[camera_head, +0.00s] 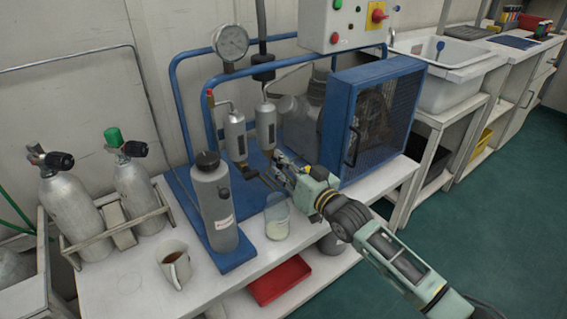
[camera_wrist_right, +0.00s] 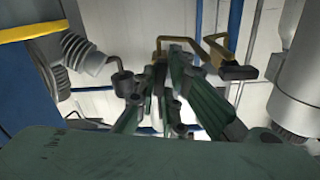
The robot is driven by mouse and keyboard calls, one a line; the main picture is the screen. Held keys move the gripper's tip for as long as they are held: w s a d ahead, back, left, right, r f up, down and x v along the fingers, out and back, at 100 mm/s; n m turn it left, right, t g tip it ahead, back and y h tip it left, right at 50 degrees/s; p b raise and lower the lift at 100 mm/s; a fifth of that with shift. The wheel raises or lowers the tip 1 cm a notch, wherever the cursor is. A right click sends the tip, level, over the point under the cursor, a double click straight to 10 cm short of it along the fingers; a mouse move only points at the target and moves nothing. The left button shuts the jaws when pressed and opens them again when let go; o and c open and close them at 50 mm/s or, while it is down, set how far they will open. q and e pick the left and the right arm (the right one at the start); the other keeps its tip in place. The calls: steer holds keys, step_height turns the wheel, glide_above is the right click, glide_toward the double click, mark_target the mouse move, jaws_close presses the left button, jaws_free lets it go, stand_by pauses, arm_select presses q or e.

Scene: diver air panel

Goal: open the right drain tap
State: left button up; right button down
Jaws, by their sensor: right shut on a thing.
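Two grey cylindrical separators stand side by side on the blue compressor frame, the left one (camera_head: 235,136) and the right one (camera_head: 266,128). Small brass drain fittings hang below them. My right gripper (camera_head: 277,172) is just below the right separator, shut on the right drain tap, which its fingers mostly hide. In the right wrist view a bent brass piece (camera_wrist_right: 178,41) runs to between the dark green fingers (camera_wrist_right: 165,95). A second brass fitting (camera_wrist_right: 236,71) shows to its right, apart from the fingers. My left gripper is not in view.
A clear jar (camera_head: 277,222) stands on the bench below the gripper. A grey canister (camera_head: 214,200) and a mug (camera_head: 174,266) are to the left. A blue guarded fan housing (camera_head: 375,115) is close on the right. A red tray (camera_head: 279,281) is below.

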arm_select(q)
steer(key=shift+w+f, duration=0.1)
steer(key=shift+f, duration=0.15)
arm_select(e)
steer(key=shift+d+f, duration=0.2)
steer(key=shift+f, duration=0.1)
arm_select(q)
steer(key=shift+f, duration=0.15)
arm_select(e)
steer(key=c, duration=1.9)
jaws_free()
steer(key=shift+c, duration=0.2)
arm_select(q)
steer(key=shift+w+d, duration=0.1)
arm_select(e)
steer(key=shift+o, duration=0.2)
steer(key=shift+r, duration=0.15)
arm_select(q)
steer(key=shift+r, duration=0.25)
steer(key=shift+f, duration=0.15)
